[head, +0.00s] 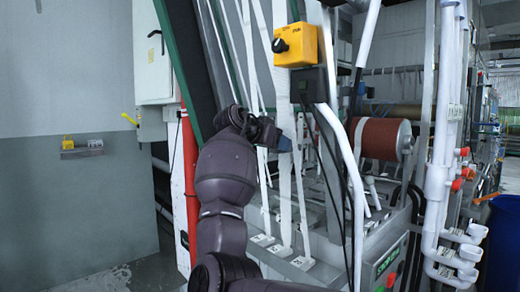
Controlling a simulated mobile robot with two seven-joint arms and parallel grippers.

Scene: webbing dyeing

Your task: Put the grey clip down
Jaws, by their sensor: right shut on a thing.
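My right gripper (275,137) is in the middle of the view, at the end of my dark arm, which rises from below. It is shut on a small blue-grey piece (284,144), which I take to be the grey clip. The gripper hides most of it. The clip is in front of or beside the hanging white webbing strips (284,185); I cannot tell whether it touches them. My left gripper is not in view.
A small wall shelf (81,153) at the left bears a yellow item. A yellow control box (295,45) with a black knob is above the gripper. A red-brown roller (381,138) and white pipes (440,150) stand at the right. Floor at lower left is clear.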

